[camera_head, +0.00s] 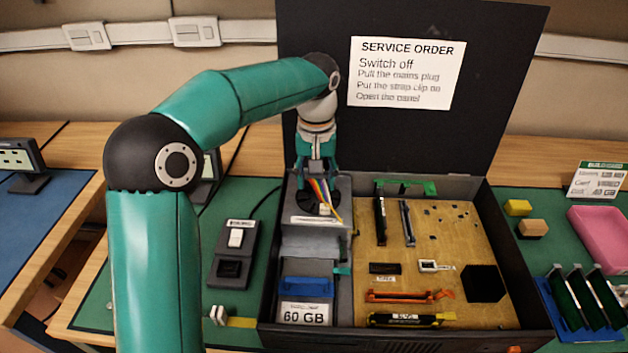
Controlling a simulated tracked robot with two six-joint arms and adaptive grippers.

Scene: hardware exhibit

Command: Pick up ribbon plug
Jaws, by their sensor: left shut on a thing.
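My left gripper (318,180) points down over the back left part of the open black case. It is shut on the ribbon plug, which is mostly hidden between the fingers. The rainbow-striped ribbon cable (322,192) hangs from between the fingers and runs down to the grey drive-bay area below. A dark round part shows behind the cable. My right gripper is not in view.
The case's raised black lid (410,60) stands behind the gripper with a service order sheet (405,73). A brown board (440,235) with slots lies right. A blue drive (306,288) sits in front. A switch box (235,250) stands left.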

